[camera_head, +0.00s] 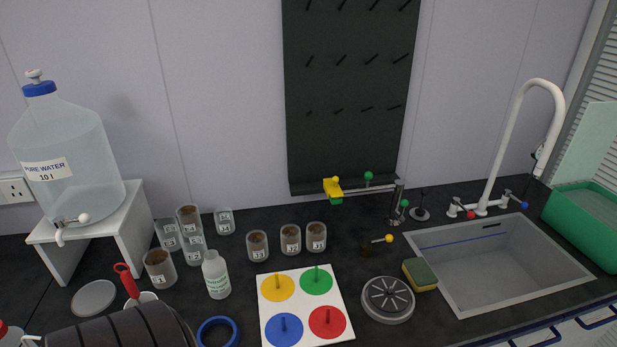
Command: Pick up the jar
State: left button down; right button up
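Several small labelled glass jars stand upright on the dark worktop; I cannot tell which one is meant. A jar with brown contents (160,268) stands at the front left, near the white stand. Behind it is a tight cluster with a brown-filled jar (188,217) and a clear jar (168,235). Another clear jar (224,221) stands apart at the back. Three brown-filled jars (258,246) stand in a loose row to the right, behind the white board. A dark ribbed part at the bottom left appears to be my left arm. Neither gripper's fingers show.
A white bottle (216,276) stands between the jar groups. A white board with coloured discs (343,298) lies in front. A large water bottle (68,150) sits on a white stand (133,225). A round metal device (387,299), sponge (420,274) and sink (500,262) are right.

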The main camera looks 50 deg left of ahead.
aim_at(315, 231)
jog(key=u, duration=1.45)
jog(key=l, duration=0.3)
